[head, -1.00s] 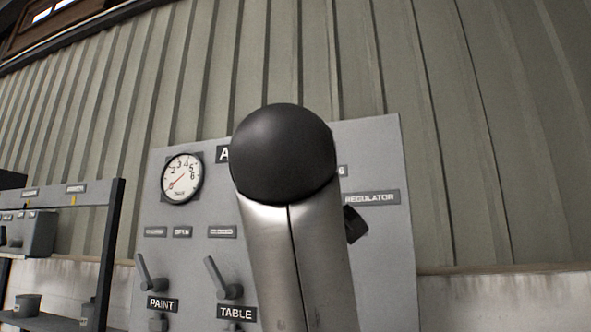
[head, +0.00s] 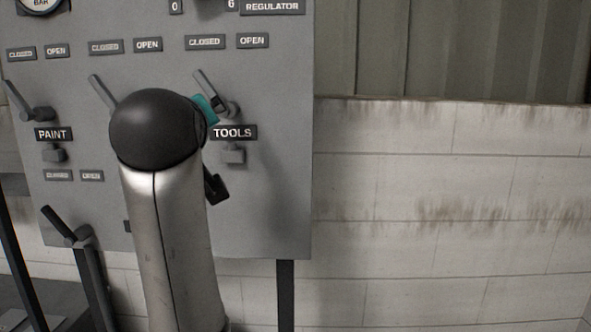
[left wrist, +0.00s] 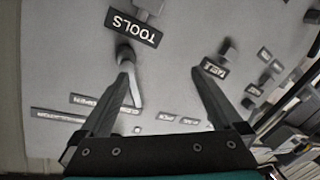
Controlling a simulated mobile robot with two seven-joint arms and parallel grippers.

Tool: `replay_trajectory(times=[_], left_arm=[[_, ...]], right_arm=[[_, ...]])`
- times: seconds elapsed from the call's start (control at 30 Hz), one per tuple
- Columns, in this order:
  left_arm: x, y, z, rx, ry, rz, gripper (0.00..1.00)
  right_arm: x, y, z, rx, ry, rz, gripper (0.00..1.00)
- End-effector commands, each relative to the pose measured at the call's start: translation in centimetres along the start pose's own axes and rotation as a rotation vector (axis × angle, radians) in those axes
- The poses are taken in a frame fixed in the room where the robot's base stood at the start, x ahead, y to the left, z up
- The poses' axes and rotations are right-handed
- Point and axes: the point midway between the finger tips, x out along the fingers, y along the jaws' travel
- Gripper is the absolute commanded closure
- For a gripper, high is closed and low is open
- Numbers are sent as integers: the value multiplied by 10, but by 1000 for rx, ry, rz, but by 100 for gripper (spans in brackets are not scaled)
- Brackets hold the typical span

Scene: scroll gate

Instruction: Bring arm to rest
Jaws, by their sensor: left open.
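My left arm stands up in the middle of the head view, its black rounded joint in front of the panel (head: 280,200). My left gripper mostly hides behind it; a teal part (head: 205,108) shows beside the TOOLS lever (head: 203,82). In the left wrist view my left gripper (left wrist: 160,68) is open, its two fingers spread towards the panel. The TOOLS lever (left wrist: 134,92) shows near the inner side of the left-hand finger; I cannot tell whether they touch. The TOOLS label (left wrist: 133,27) is beyond that fingertip. My right gripper is not in view.
The PAINT lever (head: 28,108) and a lower lever (head: 66,232) stick out at the panel's left. The middle lever (head: 102,92) is partly behind my arm. A pale block wall (head: 450,200) lies right of the panel, with open room in front.

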Motion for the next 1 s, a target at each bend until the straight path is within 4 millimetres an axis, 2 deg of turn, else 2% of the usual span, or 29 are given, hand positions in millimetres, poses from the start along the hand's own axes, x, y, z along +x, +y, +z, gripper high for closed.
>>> replay_trajectory(times=[0.03, 0.23, 0.37, 0.47, 0.57, 0.7, 0.9, 1.0], left_arm=[[6, -18, 25, 36, -44, -25, 0], [13, -82, 113, 176, -211, -87, 0], [3, -126, 169, 271, -328, -117, 0], [-11, -159, 210, 341, -423, -133, 0], [-31, -191, 249, 411, -521, -144, 0], [-68, -233, 299, 505, -666, -147, 0], [-137, -286, 356, 626, -879, -129, 0], [-171, -305, 376, 673, -974, -111, 0]], right_arm=[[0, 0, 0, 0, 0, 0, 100], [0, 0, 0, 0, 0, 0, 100], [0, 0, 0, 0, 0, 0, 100], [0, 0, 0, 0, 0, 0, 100], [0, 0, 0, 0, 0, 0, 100], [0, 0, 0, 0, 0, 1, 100], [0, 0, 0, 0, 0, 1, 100], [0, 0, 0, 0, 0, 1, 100]])
